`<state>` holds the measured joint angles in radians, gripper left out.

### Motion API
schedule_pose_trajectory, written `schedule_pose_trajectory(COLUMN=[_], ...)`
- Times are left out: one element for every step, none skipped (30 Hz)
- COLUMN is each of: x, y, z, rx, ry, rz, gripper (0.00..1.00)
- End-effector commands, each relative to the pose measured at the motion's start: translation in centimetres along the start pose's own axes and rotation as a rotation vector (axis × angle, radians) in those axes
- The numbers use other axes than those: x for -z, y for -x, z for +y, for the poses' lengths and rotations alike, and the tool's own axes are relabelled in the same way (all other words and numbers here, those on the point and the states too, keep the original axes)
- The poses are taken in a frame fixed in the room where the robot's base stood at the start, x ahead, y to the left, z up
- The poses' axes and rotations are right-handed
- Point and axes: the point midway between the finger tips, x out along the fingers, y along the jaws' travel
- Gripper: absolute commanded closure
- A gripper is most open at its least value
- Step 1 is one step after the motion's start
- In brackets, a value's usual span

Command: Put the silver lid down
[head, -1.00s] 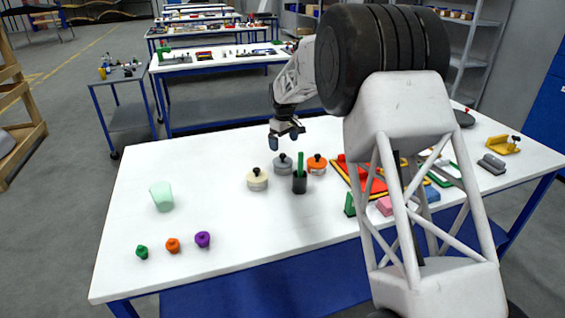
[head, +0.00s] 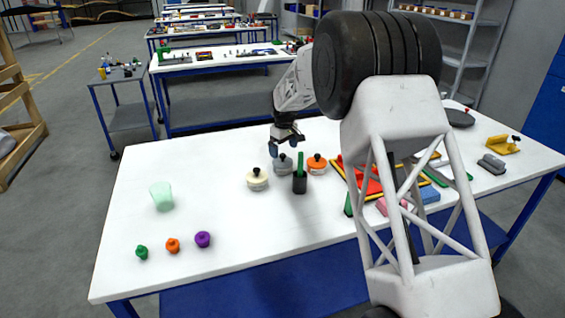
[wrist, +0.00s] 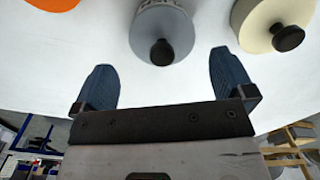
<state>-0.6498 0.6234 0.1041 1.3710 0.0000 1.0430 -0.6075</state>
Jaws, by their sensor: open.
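The silver-grey lid with its black knob (head: 283,157) sits on a grey pot (head: 282,167) on the white table. In the wrist view the grey lid (wrist: 163,38) lies ahead of my gripper, centred between the fingers. My gripper (head: 287,150) is just above and behind the grey pot. In the wrist view, my gripper's blue fingers (wrist: 160,80) are spread apart with nothing between the tips. The knob looks close to the finger gap, but I cannot tell whether anything touches.
A cream pot (head: 257,180) stands left of the grey one and an orange pot (head: 317,166) right.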

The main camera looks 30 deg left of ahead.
Motion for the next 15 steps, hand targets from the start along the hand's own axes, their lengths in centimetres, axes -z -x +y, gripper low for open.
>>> schedule_pose_trajectory(x=[0.0, 0.0, 0.0, 0.1, 0.1, 0.1, 0.1, 0.1, 0.1, 0.1, 0.1, 0.1, 0.1, 0.1, 0.1], y=[-0.5, -0.7, -1.1, -1.4, -1.8, -2.2, -2.6, -2.9, -3.4, -3.7, -4.0, -4.3, -4.5, -4.6, -4.7], z=[-0.1, -0.1, -0.1, -0.1, -0.1, -0.2, -0.2, -0.2, -0.2, -0.2, -0.2, -0.2, -0.2, -0.2, -0.2], rx=[0.001, 0.001, 0.001, 0.001, 0.001, 0.001, 0.001, 0.001, 0.001, 0.001, 0.001, 0.001, 0.001, 0.001, 0.001], ry=[0.000, 0.000, 0.000, 0.000, 0.000, 0.000, 0.000, 0.000, 0.000, 0.000, 0.000, 0.000, 0.000, 0.000, 0.000], rz=[-0.001, -0.001, -0.001, -0.001, -0.001, -0.001, -0.001, -0.001, -0.001, -0.001, -0.001, -0.001, -0.001, -0.001, -0.001], gripper=[0.00, 0.00, 0.00, 0.00, 0.00, 0.00, 0.00, 0.00, 0.00, 0.00, 0.00, 0.00, 0.00, 0.00, 0.00])
